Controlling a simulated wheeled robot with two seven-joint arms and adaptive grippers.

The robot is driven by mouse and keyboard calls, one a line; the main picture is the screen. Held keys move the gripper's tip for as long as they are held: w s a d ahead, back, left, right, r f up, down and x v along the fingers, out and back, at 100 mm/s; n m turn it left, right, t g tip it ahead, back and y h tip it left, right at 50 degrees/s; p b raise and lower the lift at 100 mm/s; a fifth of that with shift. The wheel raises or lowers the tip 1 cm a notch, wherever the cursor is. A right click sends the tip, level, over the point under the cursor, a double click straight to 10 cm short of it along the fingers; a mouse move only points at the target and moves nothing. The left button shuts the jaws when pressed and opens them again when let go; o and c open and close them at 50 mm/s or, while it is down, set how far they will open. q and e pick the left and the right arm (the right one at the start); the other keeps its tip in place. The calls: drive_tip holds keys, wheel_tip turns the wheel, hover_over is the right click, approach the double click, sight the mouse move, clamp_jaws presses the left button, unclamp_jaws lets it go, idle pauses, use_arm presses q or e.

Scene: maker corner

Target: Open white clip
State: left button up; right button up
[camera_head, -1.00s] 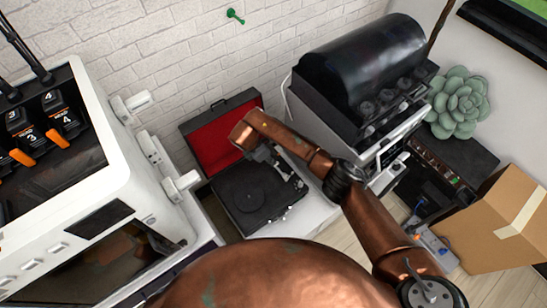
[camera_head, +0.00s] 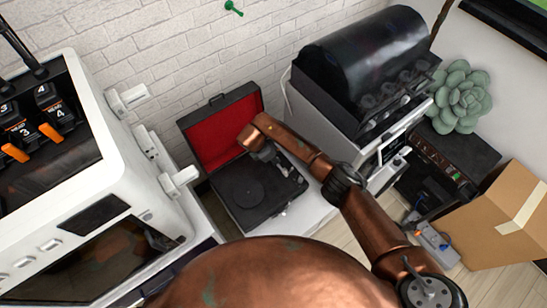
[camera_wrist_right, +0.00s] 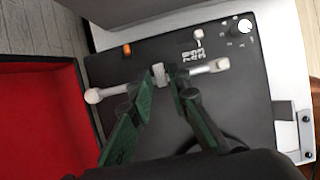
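A small white clip (camera_wrist_right: 160,75) sits on the black deck of the record player (camera_head: 250,197), around the pale tonearm (camera_wrist_right: 205,68). In the right wrist view, the green fingers of my right gripper (camera_wrist_right: 165,82) converge on the clip, one tip on each side. I cannot tell whether the tips touch it or stand slightly apart. In the head view, my copper right arm reaches over the deck, and its gripper (camera_head: 268,158) hides the clip. My left gripper is not in view.
The red-lined lid (camera_head: 215,130) stands open at the back. A black-hooded machine (camera_head: 365,75) is right of the player, and a white machine (camera_head: 140,190) is at left. A cardboard box (camera_head: 495,225) and a green succulent (camera_head: 460,97) are farther right.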

clamp_jaws()
drive_tip(key=shift+w+d+r+g+y, duration=0.1)
drive_tip(key=shift+w+d+g+y, duration=0.1)
drive_tip(key=shift+d+g+y, duration=0.3)
drive_tip(key=shift+w+r+g+y+b, duration=0.15)
drive_tip(key=shift+g+y+b, duration=0.2)
drive_tip(key=shift+g+y, duration=0.6)
drive_tip(key=shift+t+y, duration=0.25)
drive_tip(key=shift+o, duration=2)
unclamp_jaws()
